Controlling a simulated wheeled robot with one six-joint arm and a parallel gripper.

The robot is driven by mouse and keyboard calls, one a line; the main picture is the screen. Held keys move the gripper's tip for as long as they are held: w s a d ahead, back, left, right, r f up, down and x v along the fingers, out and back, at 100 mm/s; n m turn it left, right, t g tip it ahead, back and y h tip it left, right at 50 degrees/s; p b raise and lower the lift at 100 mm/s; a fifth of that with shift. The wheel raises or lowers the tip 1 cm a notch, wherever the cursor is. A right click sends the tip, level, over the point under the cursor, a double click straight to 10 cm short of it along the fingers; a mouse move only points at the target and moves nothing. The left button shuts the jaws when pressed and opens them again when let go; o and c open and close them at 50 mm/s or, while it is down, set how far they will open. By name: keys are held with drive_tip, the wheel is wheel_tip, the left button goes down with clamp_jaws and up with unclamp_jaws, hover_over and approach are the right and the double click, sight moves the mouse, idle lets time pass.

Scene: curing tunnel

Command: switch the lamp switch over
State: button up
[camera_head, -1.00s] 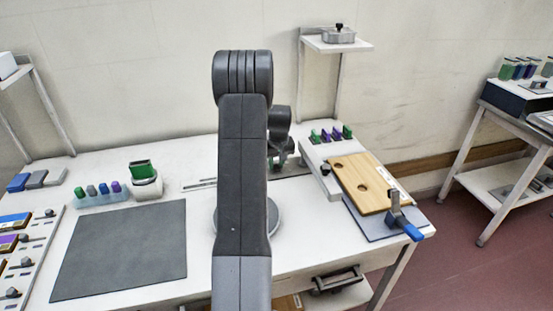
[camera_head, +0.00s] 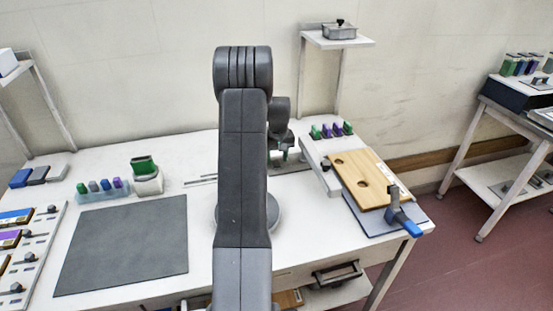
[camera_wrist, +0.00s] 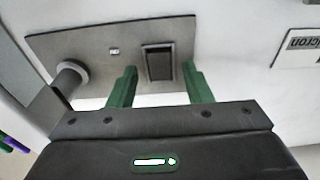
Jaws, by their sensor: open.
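In the wrist view, a dark rocker switch (camera_wrist: 159,62) with a black frame sits on a grey plate (camera_wrist: 210,40). This looks like the lamp switch. My gripper (camera_wrist: 160,75) is open, with its two green fingers apart and nothing between them. In that picture the fingertips lie to either side of the switch's lower part. I cannot tell how far they are from the plate. In the head view my gripper (camera_head: 284,152) is small and partly hidden behind my arm, over the back of the white table. The switch is not discernible there.
A round grey post (camera_wrist: 70,76) stands on the plate, left of the switch. A dark mat (camera_head: 125,245) and a green-topped cup (camera_head: 146,176) are left.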

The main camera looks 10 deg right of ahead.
wheel_tip(320, 180, up, 13)
drive_tip(key=s+b, duration=0.1)
drive_tip(key=shift+s, duration=0.4)
drive_tip(key=shift+f, duration=0.1)
drive_tip(key=f, duration=0.4)
drive_tip(key=w+f, duration=0.1)
drive_tip(key=f, duration=0.4)
drive_tip(key=f+p, duration=0.1)
drive_tip(key=f, duration=0.3)
drive_tip(key=shift+w+f, duration=0.4)
drive_tip(key=shift+b, duration=0.35)
drive_tip(key=shift+s+r+t, duration=0.1)
drive_tip(key=shift+s+t, duration=0.05)
drive_tip(key=shift+t, duration=0.25)
drive_tip(key=shift+r, duration=0.15)
